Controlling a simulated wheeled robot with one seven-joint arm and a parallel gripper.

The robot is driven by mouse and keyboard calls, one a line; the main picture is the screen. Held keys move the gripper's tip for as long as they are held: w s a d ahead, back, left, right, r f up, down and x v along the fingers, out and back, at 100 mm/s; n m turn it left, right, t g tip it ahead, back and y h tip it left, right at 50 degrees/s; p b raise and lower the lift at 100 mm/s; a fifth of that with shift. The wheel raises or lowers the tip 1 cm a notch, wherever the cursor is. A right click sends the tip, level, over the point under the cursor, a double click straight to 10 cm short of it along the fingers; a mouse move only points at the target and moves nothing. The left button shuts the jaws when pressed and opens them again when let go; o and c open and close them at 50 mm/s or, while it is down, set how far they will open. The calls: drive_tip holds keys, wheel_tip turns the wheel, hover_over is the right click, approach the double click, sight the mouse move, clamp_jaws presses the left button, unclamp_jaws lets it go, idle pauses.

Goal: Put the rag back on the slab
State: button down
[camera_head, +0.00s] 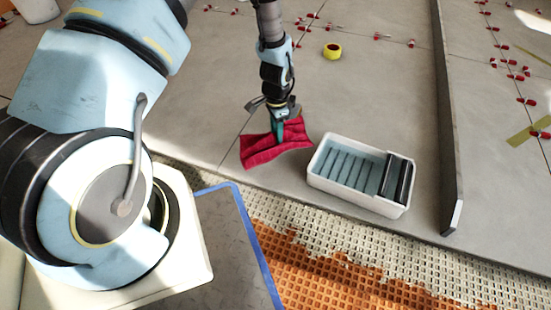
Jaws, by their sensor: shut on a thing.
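The red rag (262,154) is at the near edge of the grey tiled slab (360,105), left of the white tray. My gripper (279,132) points down onto the middle of the rag and is shut on it. The rag spreads out to both sides of the fingers. It lies on or just above the slab; I cannot tell which. The fingertips are partly hidden by the cloth.
A white tray (330,178) with ribbed blue inside and dark rollers stands close right of the rag. A long metal straightedge (446,130) lies further right. Orange matting (330,270) borders the slab in front.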

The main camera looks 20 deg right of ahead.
wheel_tip(320, 180, down, 9)
drive_tip(key=b, duration=0.4)
drive_tip(key=shift+r, duration=0.1)
drive_tip(key=shift+f, duration=0.2)
drive_tip(key=c, duration=0.5)
unclamp_jaws()
